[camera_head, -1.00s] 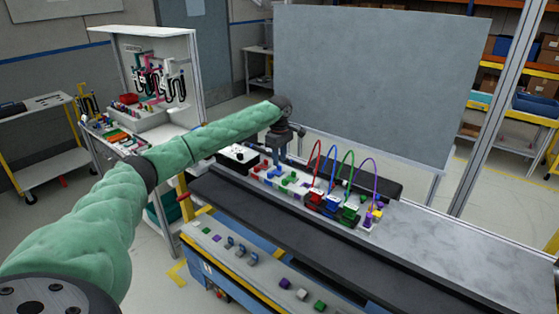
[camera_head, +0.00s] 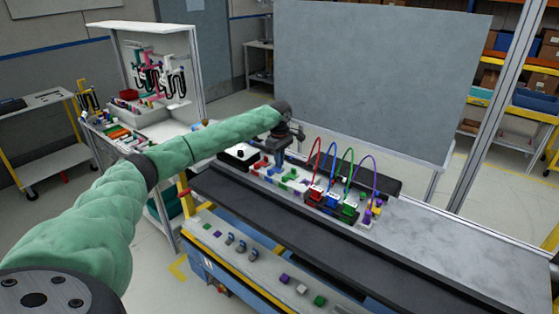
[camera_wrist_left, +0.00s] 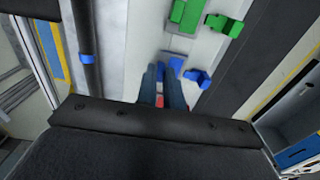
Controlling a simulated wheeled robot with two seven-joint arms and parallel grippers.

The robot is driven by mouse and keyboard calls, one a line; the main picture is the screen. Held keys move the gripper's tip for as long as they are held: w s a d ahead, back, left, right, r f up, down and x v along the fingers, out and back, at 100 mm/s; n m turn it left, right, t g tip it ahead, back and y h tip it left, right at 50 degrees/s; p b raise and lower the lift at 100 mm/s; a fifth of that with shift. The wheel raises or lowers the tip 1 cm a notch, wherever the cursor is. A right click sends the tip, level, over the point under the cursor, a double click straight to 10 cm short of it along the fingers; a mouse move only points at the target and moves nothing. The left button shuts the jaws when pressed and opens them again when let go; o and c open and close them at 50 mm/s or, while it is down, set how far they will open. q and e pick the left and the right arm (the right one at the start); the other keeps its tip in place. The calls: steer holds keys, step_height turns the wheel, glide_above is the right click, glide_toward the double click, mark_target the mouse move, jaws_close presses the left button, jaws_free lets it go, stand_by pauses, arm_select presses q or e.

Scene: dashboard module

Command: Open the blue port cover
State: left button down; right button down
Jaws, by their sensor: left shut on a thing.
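The dashboard module (camera_head: 300,190) is a long pale panel with coloured ports and covers on the workbench. My left gripper (camera_head: 280,158) reaches down over its left part. In the left wrist view the fingertips (camera_wrist_left: 163,78) are close together at a small blue piece, which looks like the blue port cover (camera_wrist_left: 175,63); the fingers hide part of it. The gripper is shut on it. Another blue piece (camera_wrist_left: 198,77) sits just to its right. A bit of red shows between the fingers. Whether the cover is raised cannot be told. My right gripper is out of view.
Green pieces (camera_wrist_left: 185,16) lie farther along the module. Red, blue, green and purple cables (camera_head: 347,172) arch over its right part. A dark box (camera_head: 240,156) stands left of the gripper. A lower ledge (camera_head: 245,256) holds loose small parts. The grey bench top at right (camera_head: 440,243) is clear.

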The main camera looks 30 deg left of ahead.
arm_select(q)
steer(key=shift+w+d, duration=0.1)
steer(key=shift+w, duration=1.85)
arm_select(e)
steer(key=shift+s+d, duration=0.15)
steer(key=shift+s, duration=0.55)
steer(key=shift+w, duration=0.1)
arm_select(q)
steer(key=c, duration=1.5)
jaws_free()
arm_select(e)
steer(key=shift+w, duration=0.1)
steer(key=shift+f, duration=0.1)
